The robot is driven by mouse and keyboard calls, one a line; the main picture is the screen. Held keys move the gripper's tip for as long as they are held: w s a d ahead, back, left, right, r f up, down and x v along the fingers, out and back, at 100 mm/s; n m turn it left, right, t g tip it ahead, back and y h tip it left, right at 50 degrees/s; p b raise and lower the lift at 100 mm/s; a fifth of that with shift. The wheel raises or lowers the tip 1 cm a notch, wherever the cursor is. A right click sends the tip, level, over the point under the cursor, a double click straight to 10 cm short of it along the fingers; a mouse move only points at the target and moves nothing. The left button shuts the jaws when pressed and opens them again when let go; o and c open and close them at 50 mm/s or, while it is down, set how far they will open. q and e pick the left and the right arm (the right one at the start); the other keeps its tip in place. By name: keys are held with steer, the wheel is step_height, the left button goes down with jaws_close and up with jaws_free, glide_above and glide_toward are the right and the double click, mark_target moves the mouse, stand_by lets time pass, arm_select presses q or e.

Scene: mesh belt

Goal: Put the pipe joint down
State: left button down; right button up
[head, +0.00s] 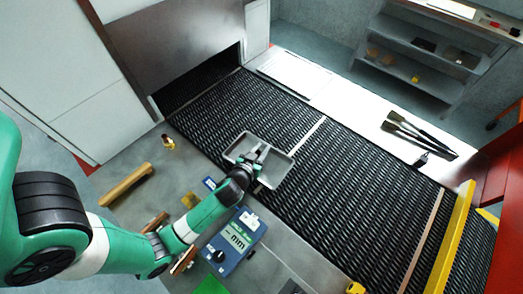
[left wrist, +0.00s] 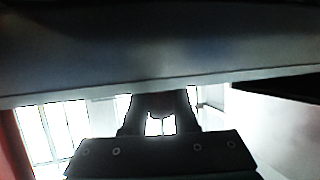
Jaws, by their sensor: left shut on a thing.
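My left gripper (head: 255,158) is shut, over a shallow grey tray (head: 291,160) that lies on the black mesh belt. A small grey piece at its fingertips, seemingly the pipe joint (head: 262,149), is hard to tell from the fingers and tray. In the left wrist view the gripper (left wrist: 160,112) shows dark against bright light, with a dark shape between its fingers. A broad grey surface fills the top of that view. Whether the joint touches the tray cannot be told. My right gripper is not in view.
A blue meter (head: 238,240), a brass fitting (head: 168,142) and a brass-coloured cylinder (head: 126,185) lie on the grey table left of the belt. Brushes (head: 420,135) lie on the ledge beyond. A yellow bar (head: 452,240) stands at the right. The belt right of the tray is clear.

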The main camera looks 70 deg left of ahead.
arm_select(q)
steer(key=shift+w+r, duration=0.1)
steer(key=shift+f, duration=0.2)
steer(key=c, duration=1)
jaws_free()
steer(key=shift+r, duration=0.15)
steer(key=shift+s+d+r, duration=0.15)
steer(key=shift+s, duration=0.05)
steer(key=v, duration=1)
steer(key=shift+s+d+p, duration=0.2)
steer(key=shift+p, duration=0.1)
steer(key=shift+s+d+r, duration=0.25)
steer(key=shift+s, duration=0.15)
